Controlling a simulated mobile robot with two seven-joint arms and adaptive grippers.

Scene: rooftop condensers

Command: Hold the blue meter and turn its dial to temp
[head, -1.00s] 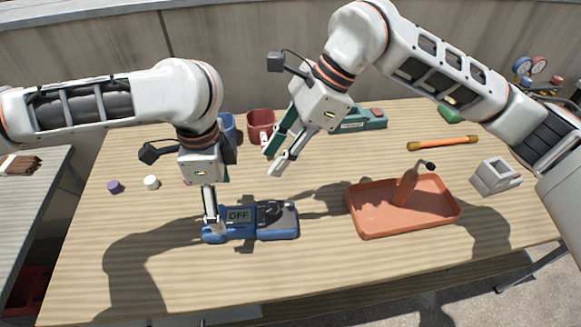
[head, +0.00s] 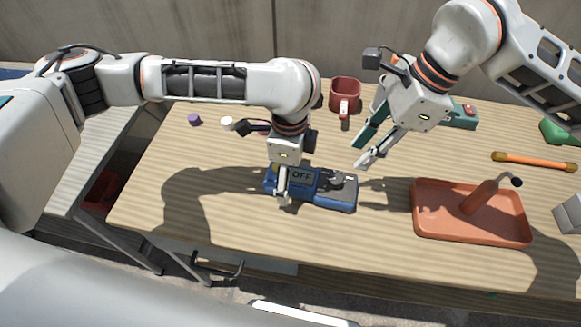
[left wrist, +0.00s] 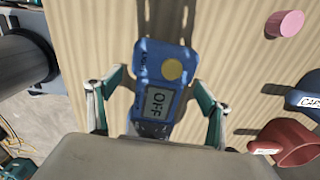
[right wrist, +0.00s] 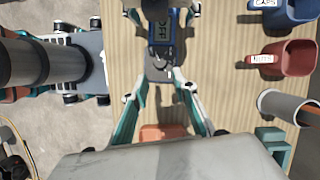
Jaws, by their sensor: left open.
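The blue meter (head: 325,199) lies flat on the wooden table, its screen reading OFF; the screen also shows in the left wrist view (left wrist: 158,103). Its dial, on the grey right part (head: 342,186), is small and partly shaded. My left gripper (head: 283,195) is down at the meter's left end. In the left wrist view its open fingers (left wrist: 157,80) stand on both sides of the meter; contact cannot be told. My right gripper (head: 361,154) is open and empty, above and behind the meter's dial end. The right wrist view shows its spread fingers (right wrist: 160,95) near that end.
A red mug-like bin (head: 345,93), a purple cap (head: 194,119) and a white cap (head: 227,124) are behind. The front table strip is clear.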

